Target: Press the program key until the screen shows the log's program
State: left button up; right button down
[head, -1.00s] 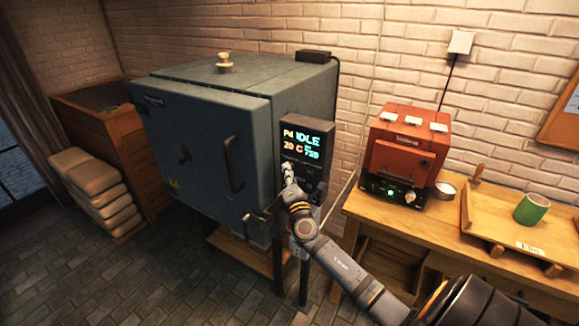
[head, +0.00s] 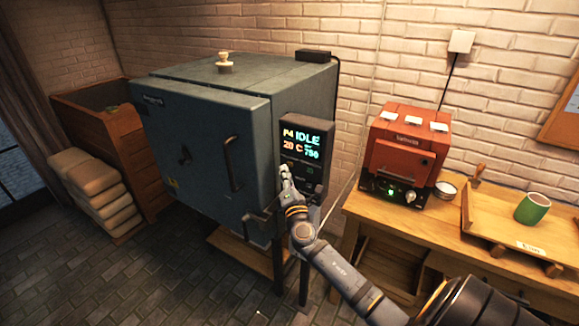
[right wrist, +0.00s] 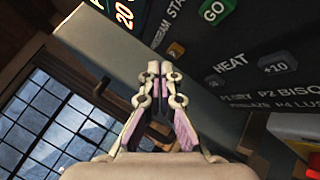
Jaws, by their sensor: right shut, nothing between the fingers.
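The grey-blue kiln (head: 200,125) stands in the middle of the head view with its door shut. Its control panel screen (head: 303,142) reads P4, IDLE, 20 C and what looks like 750. In the right wrist view, an amber key (right wrist: 176,49) sits beside the partly hidden PROGRAM label, with a green GO key (right wrist: 213,11) and a grey +10 key (right wrist: 273,66) nearby. A printed list names P1 DRY, P2 BISQ and P4 LUS, partly cut off. My right gripper (head: 285,171) is shut and empty, in front of the lower panel; its tips (right wrist: 161,68) appear apart from the amber key. I cannot identify the log.
A wooden bench (head: 400,228) at the right holds a small red kiln (head: 405,150), a bowl (head: 445,191) and a wooden rack (head: 480,225) with a green cup (head: 532,208). Stacked sacks (head: 95,190) and a wooden bin (head: 110,125) stand left. The front floor is clear.

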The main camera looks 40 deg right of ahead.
jog(key=shift+d, duration=0.15)
jog(key=shift+w+d, duration=0.15)
jog(key=shift+d, duration=0.05)
jog(key=shift+w+d+b, duration=0.15)
jog(key=shift+d+b, duration=0.2)
dwell(0.9)
jog(key=shift+s+a, duration=0.35)
jog(key=shift+a, duration=0.4)
jog(key=shift+w+d, duration=0.1)
jog(key=shift+d, duration=0.05)
